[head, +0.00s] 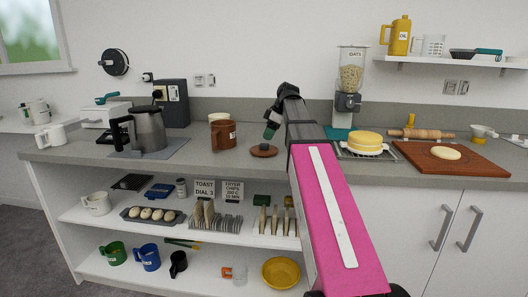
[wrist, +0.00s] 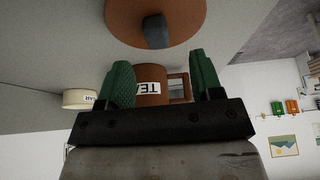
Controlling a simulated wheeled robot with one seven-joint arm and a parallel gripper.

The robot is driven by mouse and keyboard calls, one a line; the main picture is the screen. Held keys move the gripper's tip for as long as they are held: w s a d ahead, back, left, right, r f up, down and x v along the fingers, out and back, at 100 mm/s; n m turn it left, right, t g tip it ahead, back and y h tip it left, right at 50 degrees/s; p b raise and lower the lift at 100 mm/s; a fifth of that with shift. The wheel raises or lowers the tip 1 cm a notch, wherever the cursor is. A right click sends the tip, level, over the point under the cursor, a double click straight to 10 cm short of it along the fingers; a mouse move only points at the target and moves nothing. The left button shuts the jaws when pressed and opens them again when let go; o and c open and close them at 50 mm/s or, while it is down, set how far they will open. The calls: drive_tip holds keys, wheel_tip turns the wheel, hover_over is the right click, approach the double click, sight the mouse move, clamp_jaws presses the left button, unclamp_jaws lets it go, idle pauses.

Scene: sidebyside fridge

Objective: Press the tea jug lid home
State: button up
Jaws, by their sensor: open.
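The brown tea jug (head: 222,136) stands upright on the counter, left of my gripper; I cannot make out its top clearly. In the wrist view the jug (wrist: 150,73) shows behind the fingers, with its TEA label upside down. A round brown lid (head: 263,152) lies apart from the jug on the counter, to its right. The lid (wrist: 185,20) fills the top of the wrist view, its dark knob pointing toward the fingers. My gripper (head: 270,131) is open and empty, with green fingertips just above the lid. It also shows in the wrist view (wrist: 164,80).
A grey steel jug (head: 149,130) stands on a mat to the left. A cream pot (head: 219,118) is behind the tea jug. An oats dispenser (head: 348,88) and a yellow-topped round item (head: 365,140) stand to the right. The counter left of the lid's front is clear.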

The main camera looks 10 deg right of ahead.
sight(264, 144)
drive_tip(key=shift+x, duration=2.5)
drive_tip(key=shift+w+d, duration=0.1)
drive_tip(key=c, duration=1)
